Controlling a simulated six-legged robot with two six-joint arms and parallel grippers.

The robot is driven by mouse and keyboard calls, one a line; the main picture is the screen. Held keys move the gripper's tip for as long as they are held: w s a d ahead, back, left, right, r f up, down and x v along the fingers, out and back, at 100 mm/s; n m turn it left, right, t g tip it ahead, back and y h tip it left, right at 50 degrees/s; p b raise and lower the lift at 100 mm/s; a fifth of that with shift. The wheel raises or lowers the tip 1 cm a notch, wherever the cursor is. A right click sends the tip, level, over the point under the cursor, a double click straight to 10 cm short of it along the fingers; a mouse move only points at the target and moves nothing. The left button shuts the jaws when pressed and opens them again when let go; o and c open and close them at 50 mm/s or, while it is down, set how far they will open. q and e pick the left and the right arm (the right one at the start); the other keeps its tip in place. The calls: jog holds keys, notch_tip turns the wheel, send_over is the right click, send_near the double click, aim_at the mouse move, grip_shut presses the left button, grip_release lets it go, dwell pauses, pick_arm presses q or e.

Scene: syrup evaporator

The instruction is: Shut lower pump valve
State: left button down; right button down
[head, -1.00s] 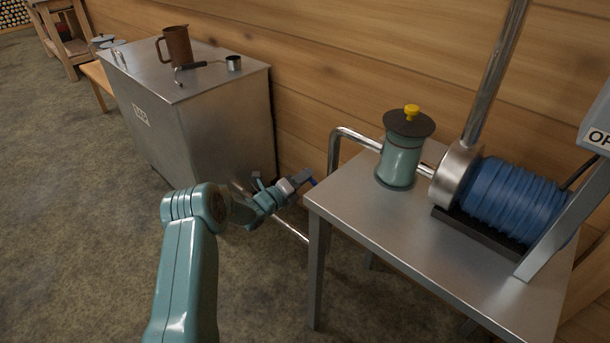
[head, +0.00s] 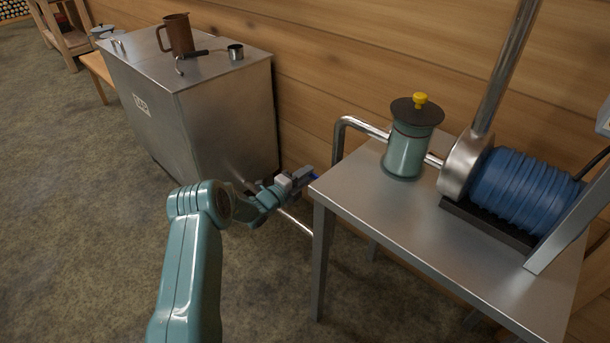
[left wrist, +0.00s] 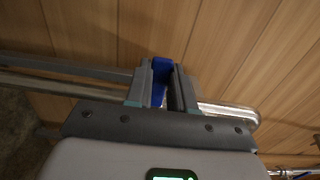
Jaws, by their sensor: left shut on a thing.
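The blue handle of the valve (left wrist: 161,70) stands between the two fingers of my left gripper (left wrist: 160,90) in the left wrist view. The left gripper is shut on it. In the head view my left gripper (head: 307,178) is beside the left corner of the metal pump table, and only a small bit of blue shows at its tip. A shiny pipe (left wrist: 228,112) runs behind the gripper in the left wrist view. The valve body is hidden by my gripper. My right gripper is not in view.
The metal table (head: 400,225) carries a teal canister (head: 408,152) with a yellow knob and a blue ribbed pump (head: 525,190). A metal cabinet (head: 225,115) with a brown jug (head: 177,35) stands at the left. A wooden wall is close behind. The floor at left is clear.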

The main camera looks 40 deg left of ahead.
pick_arm(q)
jog(key=c, duration=1)
grip_release()
jog(key=shift+f, duration=0.1)
jog(key=shift+o, duration=0.2)
jog(key=s+a+p, duration=0.1)
jog(key=s+p, duration=0.3)
jog(key=s, duration=1.2)
jog(key=shift+s+a, duration=0.15)
jog(key=shift+s, duration=0.15)
